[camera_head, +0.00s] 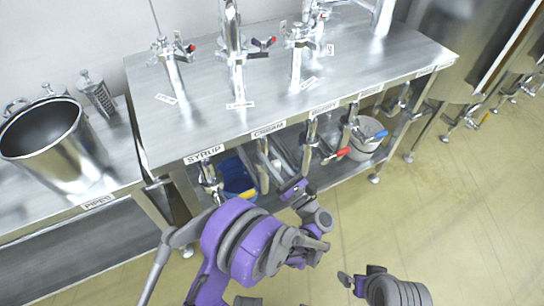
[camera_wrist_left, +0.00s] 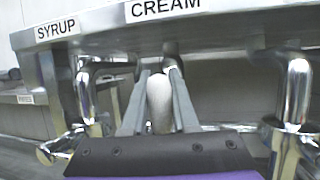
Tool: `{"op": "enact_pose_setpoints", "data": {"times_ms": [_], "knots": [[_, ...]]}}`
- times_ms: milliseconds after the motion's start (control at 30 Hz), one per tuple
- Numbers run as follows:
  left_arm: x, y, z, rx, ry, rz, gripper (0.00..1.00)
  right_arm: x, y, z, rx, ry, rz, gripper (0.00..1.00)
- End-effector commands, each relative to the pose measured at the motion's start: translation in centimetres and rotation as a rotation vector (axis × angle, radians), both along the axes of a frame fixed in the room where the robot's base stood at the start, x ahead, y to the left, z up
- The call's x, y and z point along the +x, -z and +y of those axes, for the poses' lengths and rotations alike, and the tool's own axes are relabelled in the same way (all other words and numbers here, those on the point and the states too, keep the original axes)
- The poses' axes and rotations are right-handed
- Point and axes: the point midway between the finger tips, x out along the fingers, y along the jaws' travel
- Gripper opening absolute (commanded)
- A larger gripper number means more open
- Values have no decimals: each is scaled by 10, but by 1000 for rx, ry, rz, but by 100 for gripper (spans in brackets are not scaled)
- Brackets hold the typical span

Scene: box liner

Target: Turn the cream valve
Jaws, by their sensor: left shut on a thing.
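The sign CREAM (camera_head: 268,130) is on the front edge of the steel table, and it also shows in the left wrist view (camera_wrist_left: 166,8). Below it in the left wrist view is a pale, rounded cream valve handle (camera_wrist_left: 159,103). My left gripper (camera_wrist_left: 159,92) is shut on this handle, with one grey finger on each side. In the head view my left gripper (camera_head: 274,165) reaches under the table edge, and its hold is too small to make out. My right gripper (camera_head: 345,279) is low in the head view, away from the table, and its jaws are unclear.
The steel table (camera_head: 215,118) carries several taps. Left of the cream sign is the SYRUP sign (camera_head: 204,154), with a blue bucket (camera_head: 231,173) below. A white bucket (camera_head: 369,145) and a red handle (camera_head: 343,152) are to the right. The tiled floor (camera_head: 460,220) is open.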

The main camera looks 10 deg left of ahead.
Motion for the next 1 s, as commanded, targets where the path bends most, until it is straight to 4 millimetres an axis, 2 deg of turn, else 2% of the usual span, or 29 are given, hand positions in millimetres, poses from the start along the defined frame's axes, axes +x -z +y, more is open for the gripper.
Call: {"op": "enact_pose_setpoints", "data": {"times_ms": [267, 300, 433, 1000], "knots": [[0, 1, 1, -2, -1, 0, 0, 0, 0, 0, 0, 0, 0, 100], [0, 1, 1, -2, -1, 0, 32, 0, 0, 0, 0, 0, 0, 100], [0, 1, 0, -2, -1, 0, 56, 0, 0, 0, 0, 0, 0, 100], [2, 3, 1, 0, 1, 1, 57, 0, 3, 0, 0, 0, 1, 100]]}}
